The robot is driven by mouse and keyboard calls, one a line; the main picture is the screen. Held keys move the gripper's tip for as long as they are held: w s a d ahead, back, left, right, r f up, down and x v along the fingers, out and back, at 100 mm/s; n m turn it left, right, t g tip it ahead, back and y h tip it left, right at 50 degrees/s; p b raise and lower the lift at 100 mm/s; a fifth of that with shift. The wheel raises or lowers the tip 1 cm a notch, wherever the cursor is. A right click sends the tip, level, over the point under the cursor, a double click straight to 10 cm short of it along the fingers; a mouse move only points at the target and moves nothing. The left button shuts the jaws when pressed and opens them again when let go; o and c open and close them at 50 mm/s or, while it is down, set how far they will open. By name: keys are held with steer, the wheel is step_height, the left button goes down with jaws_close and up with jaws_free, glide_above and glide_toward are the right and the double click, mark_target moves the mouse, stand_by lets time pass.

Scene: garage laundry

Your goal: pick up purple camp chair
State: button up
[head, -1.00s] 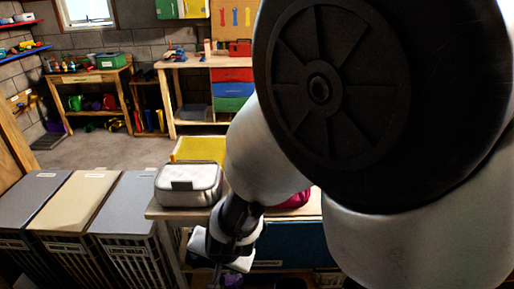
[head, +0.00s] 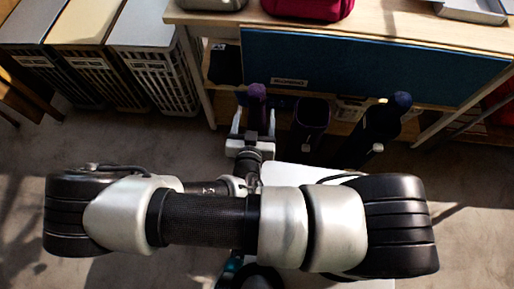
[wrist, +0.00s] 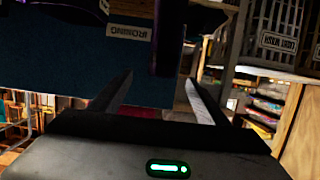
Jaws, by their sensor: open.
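A slim purple item (head: 257,91), which looks like the rolled purple camp chair, stands upright below the table's front edge in the head view. My gripper (head: 254,115) points at it from the near side, with one finger on each side in the picture. The fingers are open, and nothing is visibly clamped. In the wrist view a dark purple upright shape (wrist: 169,40) shows ahead, between and beyond the open fingers (wrist: 160,92). Its lower part is hidden in the head view by my gripper. I cannot tell whether a finger touches it.
To its right stand a dark purple open-topped holder (head: 312,112) and a dark blue rolled bag (head: 384,115). A wooden table (head: 390,28) with a blue ironing panel (head: 370,68) overhangs behind. Lidded hampers (head: 150,60) stand at the left. The near floor (head: 60,140) is clear.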

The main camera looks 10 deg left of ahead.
mark_target(257, 101)
steer(key=b+x, duration=0.1)
steer(key=x, duration=0.8)
steer(key=shift+w+f, duration=0.1)
steer(key=shift+f, duration=0.05)
steer(key=shift+a+b+x, duration=0.15)
steer(key=shift+b+x, duration=0.15)
steer(key=shift+x, duration=1.05)
steer(key=shift+a+b+x, duration=0.1)
steer(key=shift+b+x, duration=0.2)
steer(key=shift+x, duration=1.05)
steer(key=shift+f, duration=0.1)
jaws_close()
